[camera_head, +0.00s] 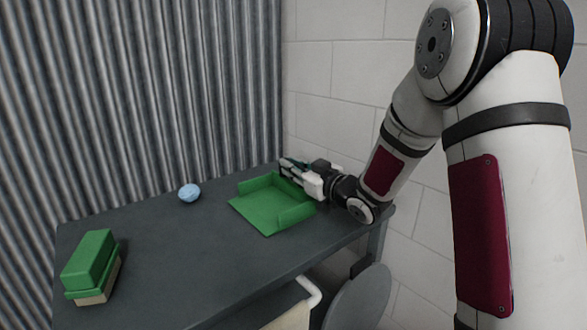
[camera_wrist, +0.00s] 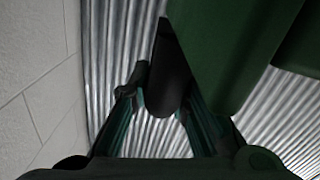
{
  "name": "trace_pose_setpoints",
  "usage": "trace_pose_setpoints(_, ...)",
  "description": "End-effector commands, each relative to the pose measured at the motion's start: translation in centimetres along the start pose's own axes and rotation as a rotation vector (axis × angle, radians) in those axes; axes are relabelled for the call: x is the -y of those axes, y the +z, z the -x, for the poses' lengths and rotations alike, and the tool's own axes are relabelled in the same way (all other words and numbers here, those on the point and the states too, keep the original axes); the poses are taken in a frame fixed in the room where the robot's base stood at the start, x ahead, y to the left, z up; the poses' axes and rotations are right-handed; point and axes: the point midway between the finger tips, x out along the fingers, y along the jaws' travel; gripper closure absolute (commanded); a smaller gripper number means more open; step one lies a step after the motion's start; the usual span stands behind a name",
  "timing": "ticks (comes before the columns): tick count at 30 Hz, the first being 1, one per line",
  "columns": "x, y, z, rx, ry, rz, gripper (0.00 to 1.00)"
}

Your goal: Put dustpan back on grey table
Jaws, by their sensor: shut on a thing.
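The green dustpan (camera_head: 268,208) is at the right part of the grey table (camera_head: 185,255), its open side facing the front left. I cannot tell if it rests on the top or is just above it. My gripper (camera_head: 290,168) is behind the dustpan, near the wall, shut on its handle. In the wrist view the dark handle (camera_wrist: 168,75) lies between the fingers of my gripper (camera_wrist: 160,95), and the green pan body (camera_wrist: 235,45) is at the upper right. The handle is mostly hidden in the head view.
A green brush (camera_head: 90,262) with pale bristles stands at the table's left end. A light blue crumpled ball (camera_head: 189,193) lies near the back edge. A corrugated metal wall (camera_head: 150,90) and a white block wall (camera_head: 340,80) meet behind the table. The table's middle is clear.

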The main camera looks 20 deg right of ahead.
Motion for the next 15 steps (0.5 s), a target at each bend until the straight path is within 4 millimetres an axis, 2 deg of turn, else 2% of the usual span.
trace_pose_setpoints(6, 0.04, 0.24, -0.01, -0.002, 0.001, 0.0, 1.0)
trace_pose_setpoints(7, 0.05, 0.26, 0.01, 0.0, 0.0, 0.0, 0.78)
trace_pose_setpoints(9, 0.05, 0.21, 0.01, 0.0, 0.0, 0.0, 0.63)
trace_pose_setpoints(15, 0.06, 0.21, 0.01, 0.0, 0.0, 0.0, 0.63)
